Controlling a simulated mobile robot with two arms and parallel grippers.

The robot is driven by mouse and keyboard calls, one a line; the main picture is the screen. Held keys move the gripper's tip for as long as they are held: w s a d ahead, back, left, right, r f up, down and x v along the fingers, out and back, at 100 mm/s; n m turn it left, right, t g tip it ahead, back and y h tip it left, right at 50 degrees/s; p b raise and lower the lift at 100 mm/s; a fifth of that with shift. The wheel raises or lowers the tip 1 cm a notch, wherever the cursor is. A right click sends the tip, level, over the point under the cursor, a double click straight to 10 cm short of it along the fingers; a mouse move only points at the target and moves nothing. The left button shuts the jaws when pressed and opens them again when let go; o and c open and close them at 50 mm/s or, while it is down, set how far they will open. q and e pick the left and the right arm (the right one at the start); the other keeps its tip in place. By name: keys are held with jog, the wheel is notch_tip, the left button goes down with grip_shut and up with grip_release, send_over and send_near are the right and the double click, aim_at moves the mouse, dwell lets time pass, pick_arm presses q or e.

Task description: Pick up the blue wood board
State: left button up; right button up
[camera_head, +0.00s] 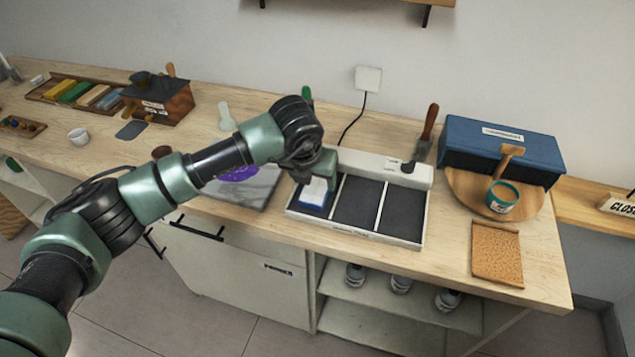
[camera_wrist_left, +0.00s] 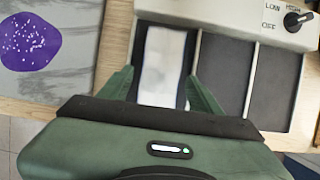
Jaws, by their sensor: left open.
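A small blue block (camera_head: 313,196) with a white top lies in the left compartment of a white-framed tray with dark panels (camera_head: 361,231). In the left wrist view its white top (camera_wrist_left: 163,62) shows between my fingers, with dark blue along its edge. My left gripper (camera_head: 316,181) is open just above it, one finger on each side; I cannot tell whether they touch it. The left gripper (camera_wrist_left: 161,88) also shows in the wrist view. My right gripper is not in view.
A white control box with a knob (camera_head: 408,167) borders the tray's back. A grey slab with a purple patch (camera_head: 240,180) lies left of it. A blue box (camera_head: 500,147), a teal cup (camera_head: 502,197) and a cork-like pad (camera_head: 497,252) are at the right.

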aim_at(317, 186)
pick_arm(q)
jog(key=shift+p+x, duration=0.3)
jog(key=shift+x, duration=1.25)
jog(key=shift+r, duration=0.1)
jog(key=c, duration=1.3)
